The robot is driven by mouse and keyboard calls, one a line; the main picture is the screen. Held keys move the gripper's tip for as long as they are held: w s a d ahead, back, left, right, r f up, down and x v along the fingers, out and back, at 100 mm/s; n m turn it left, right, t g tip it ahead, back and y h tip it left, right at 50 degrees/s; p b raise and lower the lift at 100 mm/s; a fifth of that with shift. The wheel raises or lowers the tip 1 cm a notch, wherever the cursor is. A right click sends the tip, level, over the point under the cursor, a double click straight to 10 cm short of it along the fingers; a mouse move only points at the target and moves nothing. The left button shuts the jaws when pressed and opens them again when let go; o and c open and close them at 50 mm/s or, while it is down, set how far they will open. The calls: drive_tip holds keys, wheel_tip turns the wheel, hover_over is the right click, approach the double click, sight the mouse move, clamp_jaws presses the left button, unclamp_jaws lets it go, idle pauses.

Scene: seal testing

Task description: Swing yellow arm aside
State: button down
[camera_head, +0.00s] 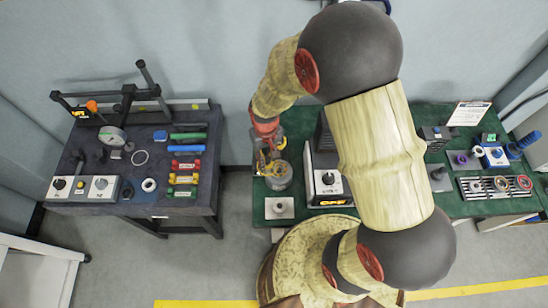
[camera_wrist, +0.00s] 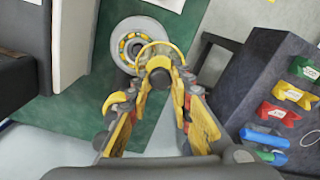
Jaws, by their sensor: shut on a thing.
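My gripper (camera_wrist: 160,82) reaches over the green bench at left in the head view, above a round grey metal fixture (camera_head: 279,180). In the wrist view its two yellow-sided fingers close in at the tips on the end of the yellow arm (camera_wrist: 158,62), at the edge of the same fixture (camera_wrist: 121,46). A thin yellowish hoop shows just beyond the fingertips. The fixture has a light rim and a yellow ring inside. In the head view the gripper and the yellow arm are small and overlap, so their contact is hard to make out there.
The green bench (camera_head: 450,205) carries a boxy instrument (camera_head: 328,186) right of the fixture and a small square block (camera_head: 280,208) in front. A dark table (camera_head: 120,212) with tools and coloured pieces stands left, across a floor gap. My arm hides the bench's middle.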

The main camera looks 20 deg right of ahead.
drive_tip(key=w+a+m, duration=0.3)
drive_tip(key=w+m, duration=0.3)
drive_tip(key=m, duration=0.2)
drive_tip(key=shift+w+a+m, duration=0.3)
drive_tip(key=shift+w, duration=0.1)
drive_tip(key=c, duration=1.7)
unclamp_jaws()
drive_tip(key=shift+o, duration=0.6)
wheel_tip(320, 180, up, 12)
